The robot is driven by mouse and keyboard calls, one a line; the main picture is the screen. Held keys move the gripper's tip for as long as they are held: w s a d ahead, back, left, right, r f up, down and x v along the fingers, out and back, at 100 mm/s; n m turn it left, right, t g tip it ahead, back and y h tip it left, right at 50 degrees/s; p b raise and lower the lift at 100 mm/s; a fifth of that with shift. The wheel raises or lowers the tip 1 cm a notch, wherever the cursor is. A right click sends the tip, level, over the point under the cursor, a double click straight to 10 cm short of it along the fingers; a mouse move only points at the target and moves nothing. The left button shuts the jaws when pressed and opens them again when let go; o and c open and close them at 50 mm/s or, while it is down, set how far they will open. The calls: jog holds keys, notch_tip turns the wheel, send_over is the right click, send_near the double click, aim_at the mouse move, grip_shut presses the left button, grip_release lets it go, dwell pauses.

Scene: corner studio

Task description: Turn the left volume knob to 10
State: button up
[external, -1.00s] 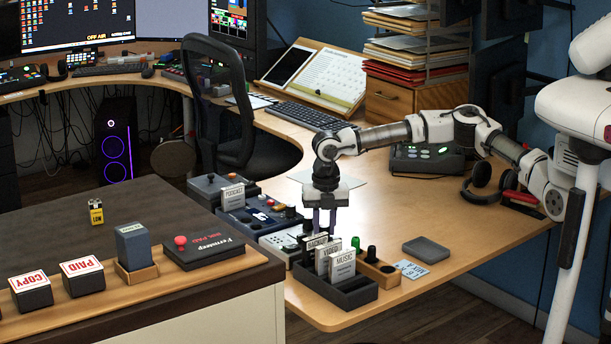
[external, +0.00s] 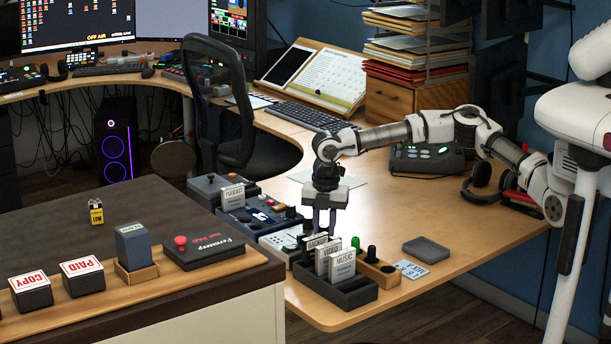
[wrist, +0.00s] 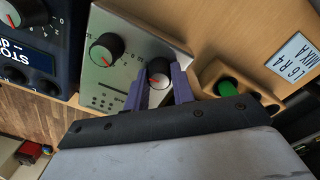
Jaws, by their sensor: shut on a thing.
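A silver panel (wrist: 118,75) with two black-sided, white-capped knobs with red pointer lines fills the middle of the wrist view. My gripper (wrist: 158,83) has its two purple fingers on either side of one knob (wrist: 158,70), shut on it. This knob's red line points down and left in the picture. The other knob (wrist: 104,49) stands free to its left. The number scale around the held knob is mostly hidden by the fingers. In the external view my gripper (external: 324,218) reaches down over the panel (external: 282,240), behind the card box.
A dark box (external: 345,294) with upright cards stands close in front of my gripper. A wooden holder (wrist: 210,75) with a green peg (wrist: 228,87) is beside the held knob. A blue device (wrist: 40,50) with knobs lies left of the panel.

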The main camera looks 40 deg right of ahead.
aim_at(325, 226)
jog(key=o, duration=1)
notch_tip(325, 226, up, 14)
jog(key=b, duration=0.1)
jog(key=shift+s+d, duration=0.1)
